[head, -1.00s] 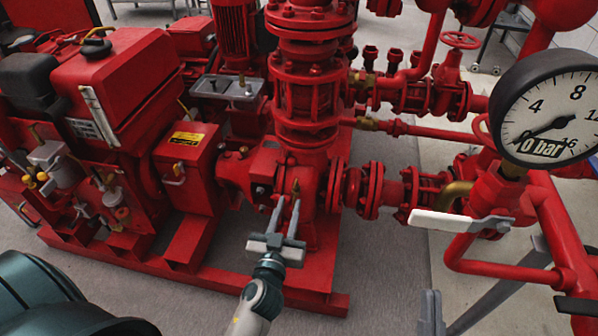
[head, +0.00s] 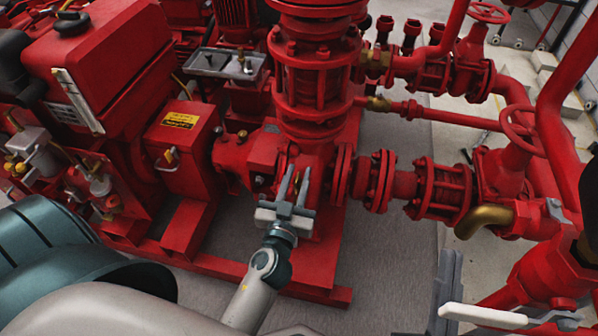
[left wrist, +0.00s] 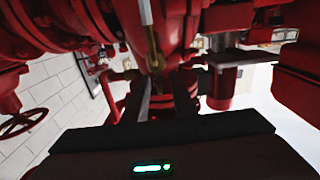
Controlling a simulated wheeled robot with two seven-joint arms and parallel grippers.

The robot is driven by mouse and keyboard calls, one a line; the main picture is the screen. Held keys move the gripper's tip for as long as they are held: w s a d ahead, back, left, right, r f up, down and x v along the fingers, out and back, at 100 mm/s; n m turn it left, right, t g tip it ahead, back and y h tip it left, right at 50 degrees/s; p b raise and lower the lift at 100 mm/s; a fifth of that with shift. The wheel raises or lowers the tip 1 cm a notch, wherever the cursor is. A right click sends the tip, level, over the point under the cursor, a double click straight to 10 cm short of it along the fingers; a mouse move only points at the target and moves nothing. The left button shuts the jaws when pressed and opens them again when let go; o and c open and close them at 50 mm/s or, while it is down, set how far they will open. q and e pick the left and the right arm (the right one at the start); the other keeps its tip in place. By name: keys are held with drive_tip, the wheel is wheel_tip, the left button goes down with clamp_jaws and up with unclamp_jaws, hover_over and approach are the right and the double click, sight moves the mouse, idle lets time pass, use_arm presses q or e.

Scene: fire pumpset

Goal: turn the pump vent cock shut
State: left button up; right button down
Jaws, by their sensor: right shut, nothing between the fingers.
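The pump vent cock is a small brass fitting on the red pump casing. In the left wrist view a brass piece (left wrist: 153,52), which looks like the cock, stands upright near the centre. In the head view my left gripper (head: 298,172) points up at the casing, fingers apart, with its tips at the cock's place. The cock is mostly hidden there, and I cannot tell whether the fingers touch it.
A flanged red pipe (head: 440,190) runs right of the pump. The red engine (head: 110,70) stands to the left.

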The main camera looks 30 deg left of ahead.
use_arm(q)
drive_tip(key=shift+c, duration=0.3)
use_arm(e)
drive_tip(key=shift+s+f, duration=0.1)
use_arm(q)
clamp_jaws()
use_arm(e)
drive_tip(key=shift+s+f, duration=0.1)
drive_tip(key=shift+f, duration=0.1)
drive_tip(key=shift+f, duration=0.1)
